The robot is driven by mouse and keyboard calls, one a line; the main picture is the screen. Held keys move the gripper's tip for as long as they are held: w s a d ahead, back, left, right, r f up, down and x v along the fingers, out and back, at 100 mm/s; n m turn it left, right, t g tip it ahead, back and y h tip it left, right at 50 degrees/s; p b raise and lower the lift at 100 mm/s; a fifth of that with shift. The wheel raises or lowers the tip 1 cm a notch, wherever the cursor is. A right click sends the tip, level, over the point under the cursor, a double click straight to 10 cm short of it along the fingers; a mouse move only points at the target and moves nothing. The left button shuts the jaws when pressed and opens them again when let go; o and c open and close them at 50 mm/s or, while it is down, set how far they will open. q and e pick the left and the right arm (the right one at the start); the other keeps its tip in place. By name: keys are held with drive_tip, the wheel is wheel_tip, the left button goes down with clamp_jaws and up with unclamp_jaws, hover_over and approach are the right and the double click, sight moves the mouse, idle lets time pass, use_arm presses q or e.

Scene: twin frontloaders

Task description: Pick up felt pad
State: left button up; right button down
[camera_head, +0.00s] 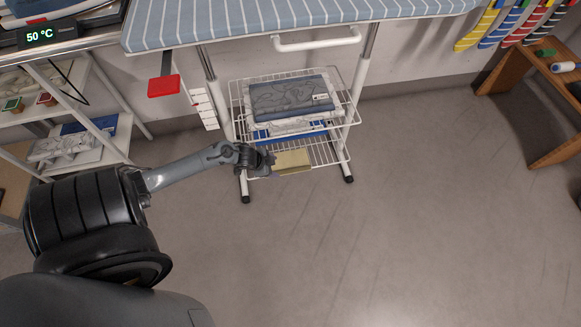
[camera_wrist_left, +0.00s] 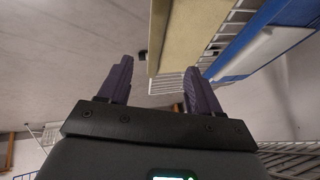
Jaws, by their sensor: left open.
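A beige, flat felt pad (camera_head: 293,161) sits at the front edge of the lower wire shelf under the striped ironing board, sticking out over its edge. It also shows in the left wrist view (camera_wrist_left: 190,30) at top centre. My left gripper (camera_head: 268,161) is at the pad's left end, its arm reaching in from the left. In the left wrist view my left gripper (camera_wrist_left: 159,65) is open, with its two dark fingers apart and the pad's near end ahead of and partly between the fingertips. I cannot tell whether they touch. My right gripper is not in view.
A blue and white item (camera_wrist_left: 260,45) lies beside the pad on the shelf. Folded grey fabric (camera_head: 290,95) sits on the wire rack above. The cart's white leg (camera_head: 243,185) stands close to my left gripper. The floor to the right is clear.

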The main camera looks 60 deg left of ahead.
sight(286, 170)
use_arm(q)
drive_tip(key=b+x, duration=0.1)
drive_tip(key=x, duration=0.1)
drive_tip(key=b+x, duration=0.2)
drive_tip(key=x, duration=0.1)
drive_tip(key=d+b+x, duration=0.1)
drive_tip(key=b+x, duration=0.1)
drive_tip(key=x, duration=0.1)
drive_tip(key=shift+w+r, duration=0.2)
drive_tip(key=shift+w, duration=0.1)
drive_tip(key=shift+w+a+f, duration=0.1)
drive_tip(key=shift+w+f, duration=0.15)
drive_tip(key=shift+f, duration=0.05)
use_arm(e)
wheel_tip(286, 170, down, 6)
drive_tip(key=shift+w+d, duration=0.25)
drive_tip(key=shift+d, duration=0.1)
use_arm(q)
drive_tip(key=c, duration=1.1)
